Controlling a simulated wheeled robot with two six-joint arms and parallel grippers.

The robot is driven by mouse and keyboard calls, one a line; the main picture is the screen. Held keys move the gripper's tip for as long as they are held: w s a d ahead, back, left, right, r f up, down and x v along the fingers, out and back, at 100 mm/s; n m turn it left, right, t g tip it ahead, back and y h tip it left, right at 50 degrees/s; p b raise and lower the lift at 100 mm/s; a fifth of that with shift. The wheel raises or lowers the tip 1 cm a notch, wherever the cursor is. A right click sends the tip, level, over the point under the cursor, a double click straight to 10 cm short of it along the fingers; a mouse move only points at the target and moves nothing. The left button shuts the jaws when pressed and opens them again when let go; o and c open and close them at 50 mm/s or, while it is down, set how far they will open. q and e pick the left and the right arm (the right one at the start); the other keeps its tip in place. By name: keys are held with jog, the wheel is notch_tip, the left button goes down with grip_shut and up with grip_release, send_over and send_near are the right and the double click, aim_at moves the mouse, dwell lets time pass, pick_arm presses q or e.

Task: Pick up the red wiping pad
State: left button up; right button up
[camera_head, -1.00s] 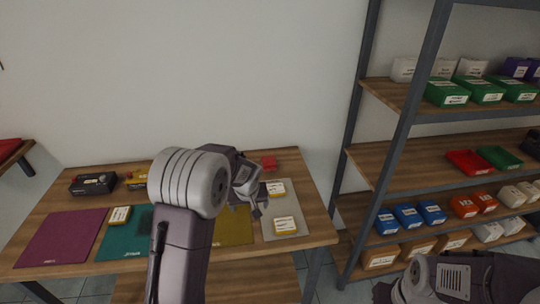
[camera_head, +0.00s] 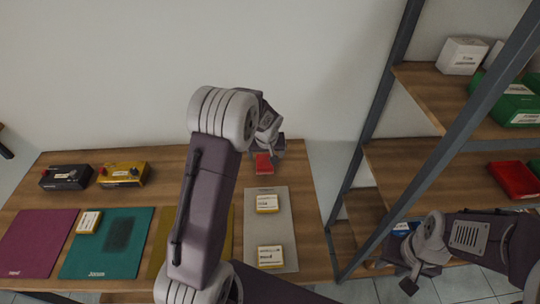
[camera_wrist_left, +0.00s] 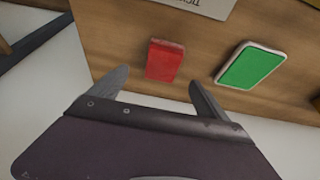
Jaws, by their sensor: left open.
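The red wiping pad (camera_head: 263,164) lies on the wooden table near its back edge, above the grey mat. In the left wrist view the red pad (camera_wrist_left: 164,60) lies just beyond the open fingers, roughly between their tips. My left gripper (camera_head: 270,148) is over the back of the table, close to the pad. In the left wrist view my left gripper (camera_wrist_left: 157,80) is open with nothing between its fingers. My right gripper (camera_head: 410,283) hangs low at the right, away from the table; its jaw opening is unclear.
A green pad with a white rim (camera_wrist_left: 252,67) lies beside the red one. The grey mat (camera_head: 283,222) carries two labelled boxes. A black device (camera_head: 65,178) and a yellow device (camera_head: 122,174) stand at the back left. A shelf rack (camera_head: 395,130) stands right of the table.

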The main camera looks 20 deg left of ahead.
aim_at(265, 162)
pick_arm(q)
jog(key=shift+s+a+f+p, duration=0.2)
jog(key=shift+s+f+p, duration=0.25)
jog(key=shift+f, duration=0.3)
jog(key=shift+w+a+f, duration=0.25)
jog(key=shift+w+f, duration=0.5)
jog(key=shift+f, duration=0.25)
jog(key=p+x, duration=0.1)
jog(key=x, duration=0.2)
jog(key=shift+w+f+p, duration=0.15)
jog(key=shift+f+p, duration=0.15)
jog(key=shift+p, duration=0.1)
jog(key=shift+a+f, duration=0.15)
jog(key=shift+f, duration=0.15)
jog(key=shift+w+f, duration=0.15)
pick_arm(e)
jog(key=r, duration=0.1)
jog(key=s+r, duration=0.1)
jog(key=r, duration=0.1)
